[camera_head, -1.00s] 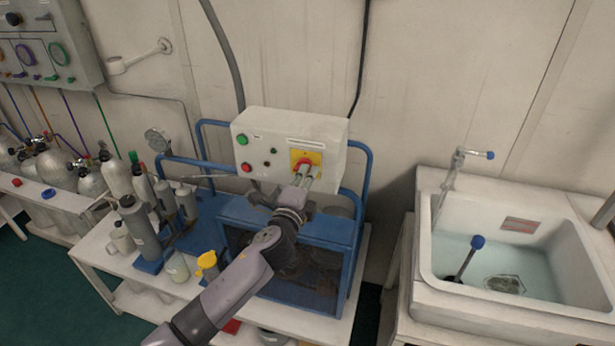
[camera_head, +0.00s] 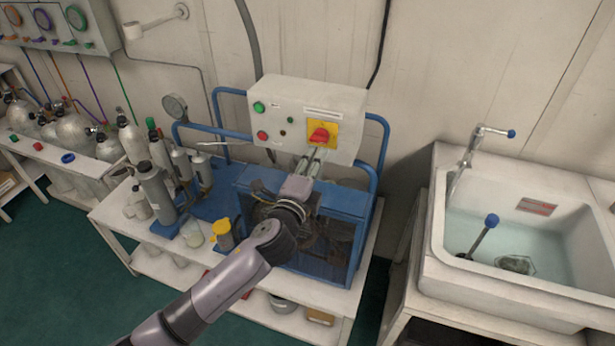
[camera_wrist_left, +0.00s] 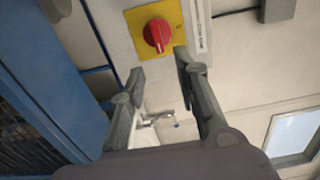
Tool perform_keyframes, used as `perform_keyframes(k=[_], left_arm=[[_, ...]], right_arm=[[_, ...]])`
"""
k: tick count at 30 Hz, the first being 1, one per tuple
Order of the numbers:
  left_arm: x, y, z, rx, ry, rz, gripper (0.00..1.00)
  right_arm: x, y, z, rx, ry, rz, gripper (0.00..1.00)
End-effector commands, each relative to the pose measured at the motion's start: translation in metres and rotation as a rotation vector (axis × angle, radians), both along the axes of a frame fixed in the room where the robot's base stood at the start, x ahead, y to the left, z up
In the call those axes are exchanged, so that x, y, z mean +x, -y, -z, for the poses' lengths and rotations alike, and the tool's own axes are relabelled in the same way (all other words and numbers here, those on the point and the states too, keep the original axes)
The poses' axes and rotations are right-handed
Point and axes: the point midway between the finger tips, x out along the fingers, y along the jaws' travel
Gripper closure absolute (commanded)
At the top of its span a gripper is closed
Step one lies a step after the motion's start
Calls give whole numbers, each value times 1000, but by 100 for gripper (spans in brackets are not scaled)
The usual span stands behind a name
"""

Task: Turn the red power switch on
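The red power switch (camera_head: 320,137) is a rotary knob on a yellow square plate (camera_head: 331,128), on the front of a white control box (camera_head: 349,100). In the left wrist view the knob (camera_wrist_left: 157,35) lies just beyond the fingertips, its ridge running roughly up and down the picture. In the head view the ridge looks roughly sideways. My left gripper (camera_head: 315,156) is in front of and slightly below the knob. Its two fingers (camera_wrist_left: 158,65) are apart with nothing between them, and they seem clear of the knob. My right gripper is in neither view.
The box also has a green button (camera_head: 259,107) and a red button (camera_head: 262,135). A blue-framed machine (camera_head: 340,205) stands below it. Grey cylinders (camera_head: 157,197) and a yellow-topped container (camera_head: 222,232) stand left of my arm. A sink (camera_head: 540,255) is at the right.

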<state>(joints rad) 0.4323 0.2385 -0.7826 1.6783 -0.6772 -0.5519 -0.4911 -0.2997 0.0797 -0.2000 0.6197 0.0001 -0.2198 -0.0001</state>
Motion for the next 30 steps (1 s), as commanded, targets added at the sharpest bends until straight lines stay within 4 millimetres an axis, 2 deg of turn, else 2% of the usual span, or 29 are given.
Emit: perform_keyframes(k=[3, 9, 14, 26, 30], left_arm=[[-24, -8, 1, 0, -1, 1, 71], [-48, -15, 0, 0, 0, 0, 71], [-53, -17, 0, 1, 0, 0, 71], [-53, -17, 0, 1, 0, 0, 71], [-59, -28, 9, -61, -59, -40, 71]], right_arm=[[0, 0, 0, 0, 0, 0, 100], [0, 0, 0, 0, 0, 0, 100], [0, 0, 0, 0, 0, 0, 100], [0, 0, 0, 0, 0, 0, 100], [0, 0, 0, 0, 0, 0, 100]])
